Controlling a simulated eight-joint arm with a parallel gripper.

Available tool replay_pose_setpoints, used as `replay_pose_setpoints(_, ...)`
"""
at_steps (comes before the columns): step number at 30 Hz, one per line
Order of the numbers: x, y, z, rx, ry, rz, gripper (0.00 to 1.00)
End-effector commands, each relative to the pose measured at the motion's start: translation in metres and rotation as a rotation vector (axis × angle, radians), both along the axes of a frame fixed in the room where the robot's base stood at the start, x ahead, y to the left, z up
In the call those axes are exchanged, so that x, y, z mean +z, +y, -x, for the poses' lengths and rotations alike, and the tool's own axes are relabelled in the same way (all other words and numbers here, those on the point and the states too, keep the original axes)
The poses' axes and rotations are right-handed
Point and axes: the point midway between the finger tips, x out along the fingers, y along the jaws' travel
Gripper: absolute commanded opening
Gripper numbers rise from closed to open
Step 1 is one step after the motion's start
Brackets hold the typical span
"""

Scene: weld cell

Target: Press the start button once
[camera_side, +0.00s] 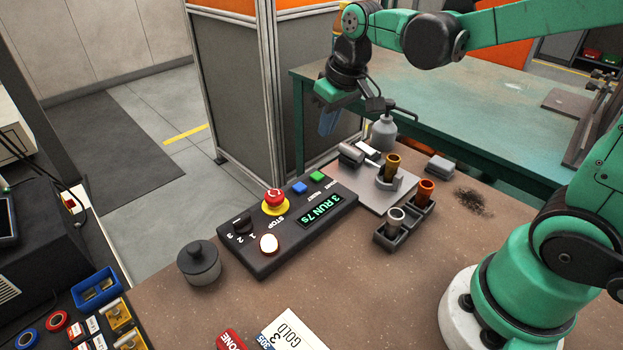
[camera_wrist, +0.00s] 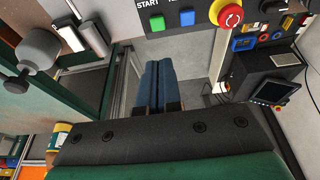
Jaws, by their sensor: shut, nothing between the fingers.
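The green start button (camera_side: 317,177) sits at the far end of the dark control panel (camera_side: 284,253), beside the word START. It also shows in the wrist view (camera_wrist: 157,23) at the top, left of the blue reset button (camera_wrist: 187,17). The panel display (camera_side: 321,210) reads "3 RUN 7s". My gripper (camera_side: 327,133) is above and beyond the panel's far end, apart from the button. Its two blue fingers are shut together and empty in the wrist view (camera_wrist: 152,66), pointing toward the picture's top, just below the green button there.
A red stop button (camera_side: 274,196) on yellow, a knob (camera_side: 242,222) and a lit white lamp (camera_side: 268,243) share the panel. A grey bottle (camera_side: 383,134) and a plate (camera_side: 372,188) with a fixture stand right of it. A lidded pot (camera_side: 198,264) stands left.

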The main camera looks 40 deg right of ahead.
Motion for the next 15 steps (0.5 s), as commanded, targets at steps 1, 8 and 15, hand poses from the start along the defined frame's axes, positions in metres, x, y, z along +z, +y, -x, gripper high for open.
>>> replay_pose_setpoints(1, 0.007, 0.000, 0.003, 0.000, 0.000, 0.000, 0.00)
replay_pose_setpoints(8, 0.025, 0.000, 0.007, 0.000, -0.001, 0.000, 0.00)
replay_pose_setpoints(15, 0.027, 0.000, 0.008, 0.000, -0.001, 0.000, 0.00)
